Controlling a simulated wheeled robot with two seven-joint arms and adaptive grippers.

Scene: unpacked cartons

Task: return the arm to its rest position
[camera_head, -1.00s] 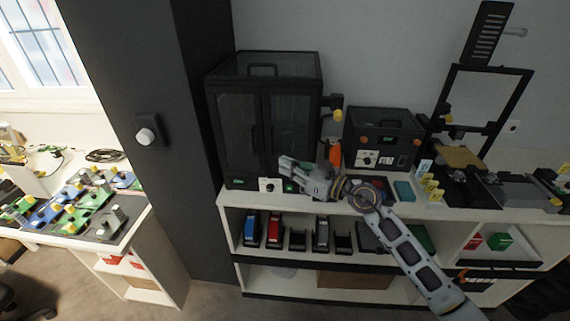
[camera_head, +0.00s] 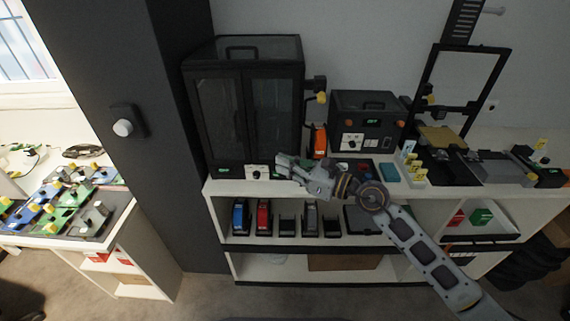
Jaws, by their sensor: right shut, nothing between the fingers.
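My right arm (camera_head: 425,252) comes in from the lower right and reaches up to the left across the white shelf unit. My right gripper (camera_head: 281,166) is shut and empty. It appears in front of the shelf top, near the lower front of the black two-door cabinet (camera_head: 245,110). I cannot tell whether it touches anything. My left gripper is not in view.
The white shelf unit (camera_head: 222,187) carries a black box device (camera_head: 366,122) and a black frame printer (camera_head: 465,85). Blue and red holders (camera_head: 264,216) stand on its middle shelf. A dark pillar (camera_head: 175,120) is at left, beside a workbench (camera_head: 40,240) with boards. Floor shows below.

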